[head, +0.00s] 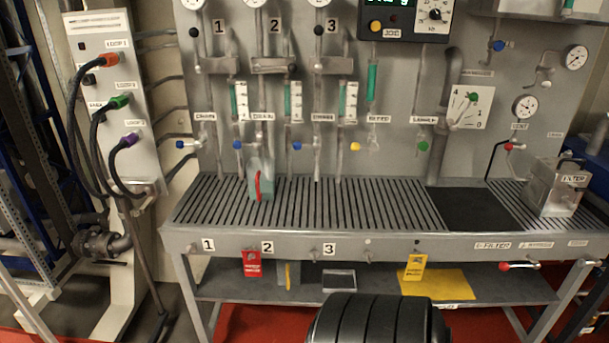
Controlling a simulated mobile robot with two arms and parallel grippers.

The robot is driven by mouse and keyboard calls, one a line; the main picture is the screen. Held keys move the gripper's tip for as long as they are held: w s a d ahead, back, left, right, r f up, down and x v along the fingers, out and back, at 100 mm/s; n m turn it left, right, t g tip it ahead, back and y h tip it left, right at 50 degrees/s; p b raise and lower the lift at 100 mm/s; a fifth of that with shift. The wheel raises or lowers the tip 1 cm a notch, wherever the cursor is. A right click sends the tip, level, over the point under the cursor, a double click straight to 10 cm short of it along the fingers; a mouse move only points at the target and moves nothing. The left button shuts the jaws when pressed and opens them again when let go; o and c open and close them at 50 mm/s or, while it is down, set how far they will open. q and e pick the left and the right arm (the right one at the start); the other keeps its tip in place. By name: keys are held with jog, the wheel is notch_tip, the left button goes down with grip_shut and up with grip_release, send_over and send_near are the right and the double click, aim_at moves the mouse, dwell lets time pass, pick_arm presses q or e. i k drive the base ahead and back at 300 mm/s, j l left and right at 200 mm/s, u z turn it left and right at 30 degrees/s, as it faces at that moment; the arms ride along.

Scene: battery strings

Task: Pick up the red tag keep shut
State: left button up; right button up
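The red tag (252,264) hangs on the front edge of the grey bench, just left of the label "2" and right of the label "1". It has small pale print, too small to read. Nothing covers it. A yellow tag (415,267) hangs on the same edge further right. Neither of my grippers shows in the head view.
The slatted bench (330,212) carries a grey-green block with a red handle (258,183) and a metal filter box (555,188). A lower shelf (380,286) holds a yellow sheet. A cable panel (118,100) stands left. A red-handled valve (518,265) sticks out at right.

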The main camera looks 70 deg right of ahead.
aim_at(252, 268)
jog(key=z, duration=1.8)
